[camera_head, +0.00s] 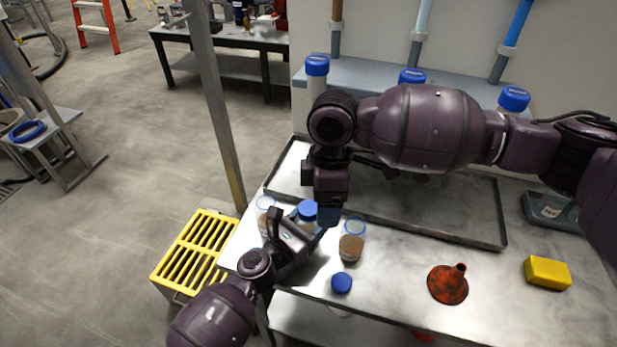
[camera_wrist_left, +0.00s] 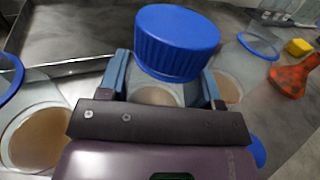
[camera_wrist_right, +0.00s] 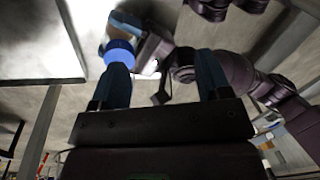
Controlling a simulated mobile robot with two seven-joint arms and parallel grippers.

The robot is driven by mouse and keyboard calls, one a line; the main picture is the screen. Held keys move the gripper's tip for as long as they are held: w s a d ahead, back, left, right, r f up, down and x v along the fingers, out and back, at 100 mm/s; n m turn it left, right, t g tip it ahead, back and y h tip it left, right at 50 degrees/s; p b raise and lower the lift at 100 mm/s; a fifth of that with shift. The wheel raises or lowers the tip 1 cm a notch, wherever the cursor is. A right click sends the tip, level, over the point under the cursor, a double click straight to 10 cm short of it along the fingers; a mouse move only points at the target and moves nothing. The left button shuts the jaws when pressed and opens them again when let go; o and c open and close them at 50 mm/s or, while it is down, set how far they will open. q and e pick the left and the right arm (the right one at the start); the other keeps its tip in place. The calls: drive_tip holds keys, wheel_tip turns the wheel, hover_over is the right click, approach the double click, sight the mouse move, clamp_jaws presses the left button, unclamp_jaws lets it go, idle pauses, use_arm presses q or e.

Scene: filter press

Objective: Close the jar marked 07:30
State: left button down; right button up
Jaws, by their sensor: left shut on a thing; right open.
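My left gripper (camera_head: 304,225) is shut on a clear jar with brownish contents, whose body (camera_wrist_left: 155,95) shows between the blue fingers in the left wrist view. A ribbed blue cap (camera_wrist_left: 177,42) sits on top of this jar; it also shows in the head view (camera_head: 308,210). I cannot tell how tightly it is seated. My right gripper (camera_head: 330,214) is open beside the cap, and in the right wrist view the cap (camera_wrist_right: 120,50) is by the left finger, not between the fingers. Uncapped jars stand left (camera_head: 265,214) and right (camera_head: 352,242). No time marking is readable.
A loose blue cap (camera_head: 342,283) lies near the table's front edge. An orange-red funnel (camera_head: 447,285) and a yellow sponge (camera_head: 547,272) are to the right. A large shallow tray (camera_head: 470,225) lies behind. Several blue-capped tubes (camera_head: 317,65) stand at the back.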

sight(309, 207)
drive_tip(key=w+n, duration=0.1)
drive_tip(key=n, duration=0.1)
drive_tip(key=w+a+n+t, duration=0.1)
drive_tip(key=n, duration=0.1)
drive_tip(key=w+a+n, duration=0.1)
drive_tip(key=n, duration=0.1)
drive_tip(key=shift+w+a+r+n, duration=0.15)
drive_tip(key=shift+w+n, duration=0.2)
drive_tip(key=shift+n, duration=0.05)
drive_tip(key=shift+w+a+n+t, duration=0.25)
drive_tip(key=shift+w+n, duration=0.15)
drive_tip(key=shift+n, duration=0.3)
drive_tip(key=shift+w+a+n+t, duration=0.25)
drive_tip(key=shift+w+n, duration=0.1)
drive_tip(key=shift+n, duration=0.35)
drive_tip(key=shift+f, duration=3.95)
